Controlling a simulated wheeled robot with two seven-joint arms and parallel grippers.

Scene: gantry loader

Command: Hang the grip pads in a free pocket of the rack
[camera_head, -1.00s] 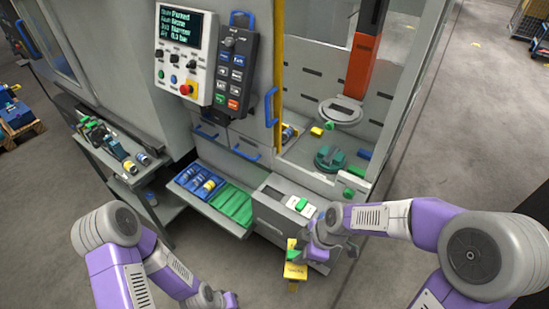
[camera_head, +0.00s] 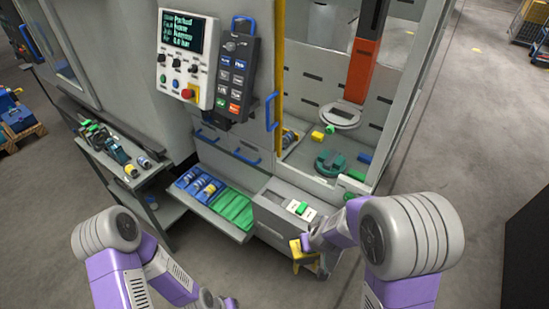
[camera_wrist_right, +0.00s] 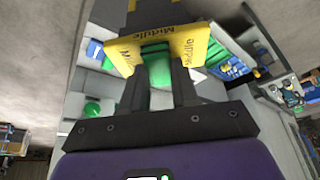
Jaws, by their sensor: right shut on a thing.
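My right gripper (camera_head: 305,244) is low in front of the machine, right of the open drawer. It is shut on a yellow piece (camera_head: 299,254), which I take for the grip pads. In the right wrist view the right gripper (camera_wrist_right: 158,75) has its dark fingers at the yellow piece (camera_wrist_right: 190,44). It reads "Middle" and has green between the fingers. My left gripper (camera_head: 222,302) is at the bottom edge, mostly cut off, its jaws unclear. I cannot tell for certain which part is the rack; a side shelf (camera_head: 145,184) at left carries several green, black and blue items.
An open drawer (camera_head: 240,237) has a blue bin with cylinders and a green bin. A grey ledge with a green-topped white block (camera_head: 302,209) is to its right. The machine's control panel (camera_head: 186,60) and blue handles stand above.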

